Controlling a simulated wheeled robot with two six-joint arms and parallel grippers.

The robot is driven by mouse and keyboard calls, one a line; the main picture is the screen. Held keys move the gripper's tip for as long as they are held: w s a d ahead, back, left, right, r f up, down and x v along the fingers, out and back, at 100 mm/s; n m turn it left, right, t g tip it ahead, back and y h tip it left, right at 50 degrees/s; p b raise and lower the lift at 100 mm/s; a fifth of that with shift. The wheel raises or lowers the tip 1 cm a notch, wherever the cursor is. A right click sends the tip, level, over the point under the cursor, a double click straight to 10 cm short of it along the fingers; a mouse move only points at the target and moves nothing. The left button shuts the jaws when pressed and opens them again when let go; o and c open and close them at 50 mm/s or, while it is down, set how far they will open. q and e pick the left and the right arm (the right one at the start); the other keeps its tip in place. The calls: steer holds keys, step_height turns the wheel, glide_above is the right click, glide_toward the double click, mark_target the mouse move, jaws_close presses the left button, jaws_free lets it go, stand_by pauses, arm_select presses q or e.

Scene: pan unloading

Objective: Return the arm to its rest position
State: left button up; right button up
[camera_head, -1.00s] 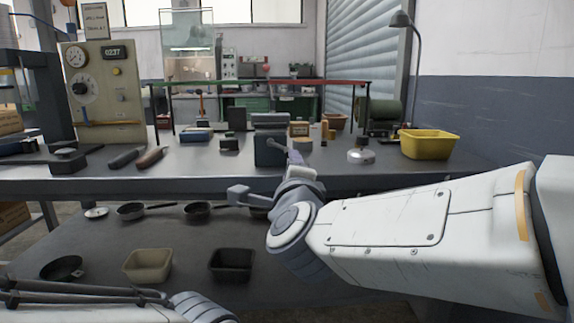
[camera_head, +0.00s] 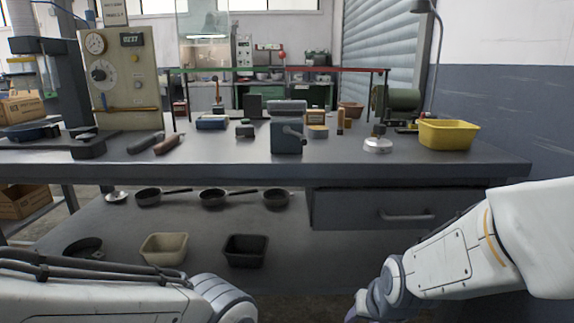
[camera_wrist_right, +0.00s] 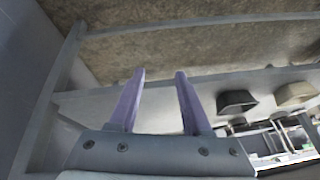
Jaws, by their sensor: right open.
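My right arm (camera_head: 455,255) comes in from the right edge in the head view, low in front of the workbench (camera_head: 330,168). Its wrist hangs near the bottom edge, where the gripper is mostly cut off. In the right wrist view my right gripper (camera_wrist_right: 160,74) is open, with two purple fingers apart and nothing between them. My left arm (camera_head: 110,290) lies along the bottom left in the head view. Its gripper is outside the picture.
Several pans, including one pan (camera_head: 213,198), stand on the lower shelf (camera_head: 110,225) with a beige bin (camera_head: 164,249) and a black bin (camera_head: 246,251). A drawer (camera_head: 375,208) is closed. A yellow bin (camera_head: 448,133) is on the bench top.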

steer(key=s+d+f+n+g, duration=0.2)
steer(key=s+d+f+g, duration=0.15)
steer(key=s, duration=0.25)
steer(key=s+a+r+n+g, duration=0.1)
steer(key=s+a+r+n, duration=0.25)
steer(key=s+a, duration=0.3)
steer(key=s+a+r+n+g, duration=0.1)
steer(key=s+a+r+n, duration=0.25)
steer(key=s+a, duration=0.3)
step_height(320, 180, up, 35)
steer(key=p, duration=3.6)
steer(key=shift+a+r, duration=0.15)
steer(key=shift+a, duration=0.25)
